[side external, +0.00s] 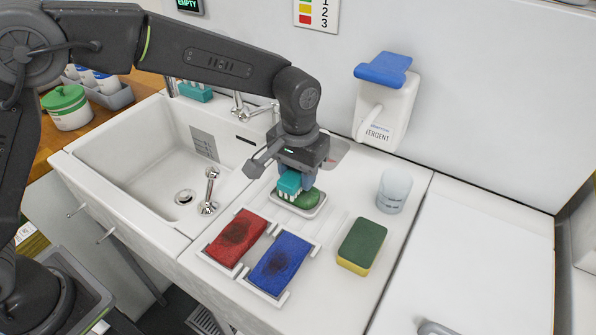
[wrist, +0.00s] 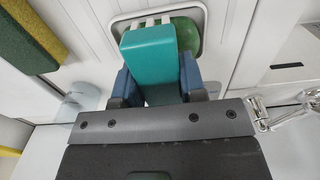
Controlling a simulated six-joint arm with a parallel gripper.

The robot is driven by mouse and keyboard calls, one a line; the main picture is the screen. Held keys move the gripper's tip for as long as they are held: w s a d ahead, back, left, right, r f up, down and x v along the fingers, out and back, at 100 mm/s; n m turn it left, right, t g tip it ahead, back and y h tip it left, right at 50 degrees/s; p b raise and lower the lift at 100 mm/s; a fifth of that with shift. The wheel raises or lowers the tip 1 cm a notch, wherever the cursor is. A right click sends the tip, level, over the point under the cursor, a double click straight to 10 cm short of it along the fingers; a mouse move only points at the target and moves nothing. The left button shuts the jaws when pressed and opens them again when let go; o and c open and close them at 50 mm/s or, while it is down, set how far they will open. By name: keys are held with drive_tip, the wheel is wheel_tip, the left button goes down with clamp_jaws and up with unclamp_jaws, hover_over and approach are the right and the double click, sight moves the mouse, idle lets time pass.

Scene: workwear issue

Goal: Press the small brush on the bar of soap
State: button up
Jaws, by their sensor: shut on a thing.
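My gripper (wrist: 160,84) is shut on a small teal brush (wrist: 149,50), its blue fingers on either side of the handle. In the side view the brush (side external: 289,184) is at the green bar of soap (side external: 306,198), with its pale bristles toward the soap. The soap (wrist: 188,33) lies in a white dish (side external: 314,211) on the counter. The brush appears to touch the soap, but I cannot tell how firmly. Part of the soap is hidden behind the brush and gripper.
A red cloth pad (side external: 236,238) and a blue one (side external: 279,264) lie in white holders in front. A green and yellow sponge (side external: 362,246) and a clear cup (side external: 394,190) stand to the right. The sink (side external: 150,165) is left, and a detergent dispenser (side external: 387,105) hangs behind.

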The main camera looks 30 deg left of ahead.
drive_tip(key=shift+f, duration=0.55)
idle(1.1)
drive_tip(key=shift+r, duration=0.1)
drive_tip(key=shift+r, duration=3.5)
